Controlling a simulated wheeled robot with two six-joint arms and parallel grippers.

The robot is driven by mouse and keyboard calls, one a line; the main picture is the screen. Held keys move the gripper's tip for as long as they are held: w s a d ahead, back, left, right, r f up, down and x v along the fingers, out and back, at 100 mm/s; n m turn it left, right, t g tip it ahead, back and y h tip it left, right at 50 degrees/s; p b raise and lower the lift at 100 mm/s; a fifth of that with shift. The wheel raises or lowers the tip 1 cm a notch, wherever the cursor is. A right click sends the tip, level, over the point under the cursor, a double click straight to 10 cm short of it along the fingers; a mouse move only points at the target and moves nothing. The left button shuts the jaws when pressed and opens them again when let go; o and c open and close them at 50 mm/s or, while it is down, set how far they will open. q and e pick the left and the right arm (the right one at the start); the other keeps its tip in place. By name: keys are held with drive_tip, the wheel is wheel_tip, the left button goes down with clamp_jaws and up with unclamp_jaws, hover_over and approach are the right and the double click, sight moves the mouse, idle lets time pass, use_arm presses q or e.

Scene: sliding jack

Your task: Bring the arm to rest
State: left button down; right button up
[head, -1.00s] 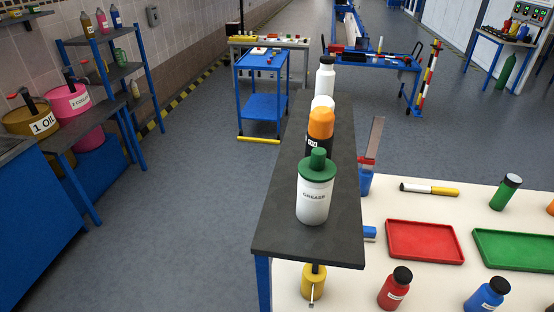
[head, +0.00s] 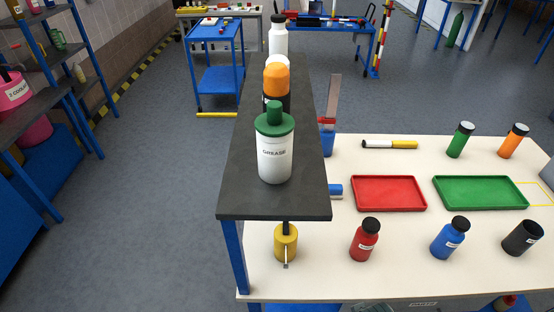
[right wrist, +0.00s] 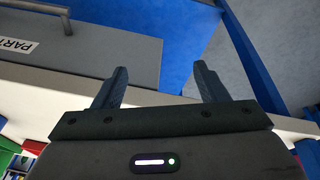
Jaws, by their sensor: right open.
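My right gripper (right wrist: 160,88) shows in the right wrist view with its two dark fingers apart and nothing between them. Beyond it are a grey drawer front (right wrist: 120,45) with a handle and a label reading "PART", and a blue panel (right wrist: 205,65). The right gripper is not visible in the head view. My left gripper is in neither current view.
A dark raised shelf (head: 245,195) carries a grease container (head: 275,158) and other bottles. The cream worktable (head: 400,285) holds a red tray (head: 390,194), a green tray (head: 480,192) and several bottles. Open floor (head: 150,220) lies to the left.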

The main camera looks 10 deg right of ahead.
wheel_tip(320, 180, down, 18)
drive_tip(key=s+d+b, duration=0.1)
drive_tip(key=s+b, duration=0.2)
drive_tip(key=s+f+g+b, duration=0.1)
drive_tip(key=s+f+b, duration=0.1)
drive_tip(key=s+f, duration=0.6)
drive_tip(key=s+d+f+b, duration=0.1)
drive_tip(key=s+f+b, duration=0.2)
drive_tip(key=s+f, duration=0.6)
wheel_tip(320, 180, down, 7)
drive_tip(key=shift+s+d+r+g, duration=0.1)
drive_tip(key=shift+s+d+g, duration=0.1)
drive_tip(key=shift+d+g, duration=0.15)
